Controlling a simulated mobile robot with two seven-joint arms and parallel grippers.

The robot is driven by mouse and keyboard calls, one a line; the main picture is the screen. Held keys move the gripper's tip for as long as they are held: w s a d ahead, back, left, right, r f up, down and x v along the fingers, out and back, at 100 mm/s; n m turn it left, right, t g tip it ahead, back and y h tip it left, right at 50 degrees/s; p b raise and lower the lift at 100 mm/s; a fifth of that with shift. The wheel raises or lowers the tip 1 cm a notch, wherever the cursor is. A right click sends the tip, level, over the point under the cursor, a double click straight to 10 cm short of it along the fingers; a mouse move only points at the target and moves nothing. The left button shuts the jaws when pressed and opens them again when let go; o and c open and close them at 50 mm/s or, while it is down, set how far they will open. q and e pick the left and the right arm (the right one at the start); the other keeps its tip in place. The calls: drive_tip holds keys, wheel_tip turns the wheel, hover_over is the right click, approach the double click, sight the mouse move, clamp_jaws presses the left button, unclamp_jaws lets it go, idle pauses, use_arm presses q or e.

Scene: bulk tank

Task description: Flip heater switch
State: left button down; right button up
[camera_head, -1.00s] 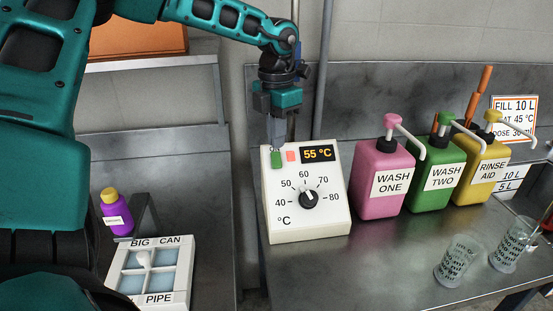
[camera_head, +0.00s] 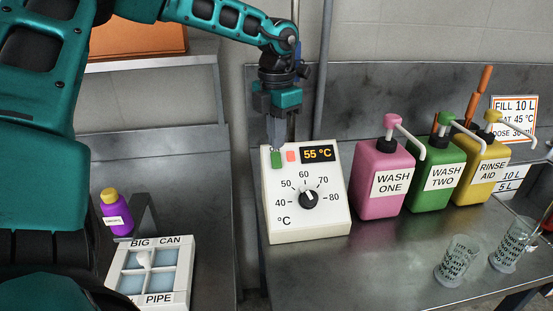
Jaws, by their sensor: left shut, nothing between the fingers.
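The heater control box (camera_head: 318,223) is white and stands on the metal bench. Its display (camera_head: 318,154) reads 55 °C. A dial (camera_head: 309,199) with marks from 40 to 80 points near 60. At the top left of its face are a green switch (camera_head: 276,160) and a red one (camera_head: 292,156). My left gripper (camera_head: 275,146) is shut and empty and points down, with its tips at the top of the green switch. I cannot tell whether they touch it. My right gripper is not in view.
Pink (camera_head: 378,185), green (camera_head: 436,180) and yellow (camera_head: 482,170) pump bottles stand right of the box. Two glass beakers (camera_head: 458,262) are at the front right. A purple bottle (camera_head: 116,217) and a white divided tray (camera_head: 183,272) are at the left. The bench before the box is clear.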

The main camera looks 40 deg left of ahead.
sight(277, 160)
use_arm(q)
drive_tip(key=shift+f+b, duration=1.25)
drive_tip(key=shift+f, duration=0.1)
idle(0.8)
drive_tip(key=shift+r, duration=0.1)
wheel_tip(277, 160, up, 7)
drive_tip(key=p, duration=0.4)
idle(0.4)
idle(0.5)
